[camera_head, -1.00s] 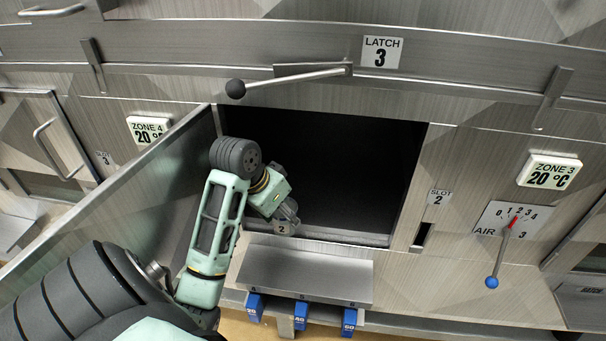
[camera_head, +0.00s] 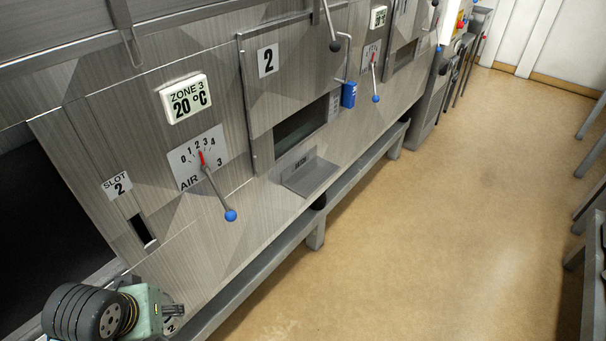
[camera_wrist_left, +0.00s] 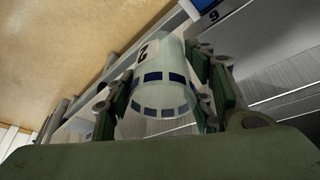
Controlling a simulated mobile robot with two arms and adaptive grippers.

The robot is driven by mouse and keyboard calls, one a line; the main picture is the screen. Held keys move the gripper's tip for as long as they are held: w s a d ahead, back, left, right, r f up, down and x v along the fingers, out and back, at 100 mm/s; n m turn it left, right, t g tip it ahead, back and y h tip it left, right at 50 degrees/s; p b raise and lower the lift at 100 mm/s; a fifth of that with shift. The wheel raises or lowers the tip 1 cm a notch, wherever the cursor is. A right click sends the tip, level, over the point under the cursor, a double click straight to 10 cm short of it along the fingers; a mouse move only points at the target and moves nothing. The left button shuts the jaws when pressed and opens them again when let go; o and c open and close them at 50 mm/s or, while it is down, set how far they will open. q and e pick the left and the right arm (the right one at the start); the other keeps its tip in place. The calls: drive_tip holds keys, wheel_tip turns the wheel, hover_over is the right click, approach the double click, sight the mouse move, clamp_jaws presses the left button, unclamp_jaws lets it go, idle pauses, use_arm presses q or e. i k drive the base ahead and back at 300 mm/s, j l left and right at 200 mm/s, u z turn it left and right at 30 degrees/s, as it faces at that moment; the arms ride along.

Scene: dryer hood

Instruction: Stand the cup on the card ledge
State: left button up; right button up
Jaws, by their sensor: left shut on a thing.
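My left gripper (camera_head: 172,311) is at the lower left of the head view, in front of the panel below slot 2. It is shut on a pale cup (camera_wrist_left: 160,78) with dark blue bands and a 2 on its side. The left wrist view shows the cup between the green finger pads; a little of it also shows in the head view (camera_head: 171,326). A small metal ledge (camera_head: 311,177) juts from the panel below door 2, right of my gripper and apart from it. I cannot tell if it is the card ledge. My right gripper is out of view.
The AIR lever (camera_head: 218,190) with a blue knob sticks out between my gripper and that ledge. A blue tag (camera_head: 349,95) hangs farther along. A dark opening (camera_head: 40,220) is at left. The floor (camera_head: 430,210) at right is clear.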

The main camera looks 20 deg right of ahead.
sight(312, 175)
drive_tip(key=i+l+z, duration=0.2)
drive_tip(key=l+z, duration=0.2)
drive_tip(key=i+l+z, duration=0.45)
drive_tip(key=z, duration=0.3)
drive_tip(key=i+l+u, duration=0.15)
drive_tip(key=i, duration=0.2)
drive_tip(key=i+l+u, duration=0.7)
drive_tip(key=u, duration=0.15)
drive_tip(key=i+l+u, duration=0.3)
drive_tip(key=l, duration=0.15)
drive_tip(key=k, duration=0.1)
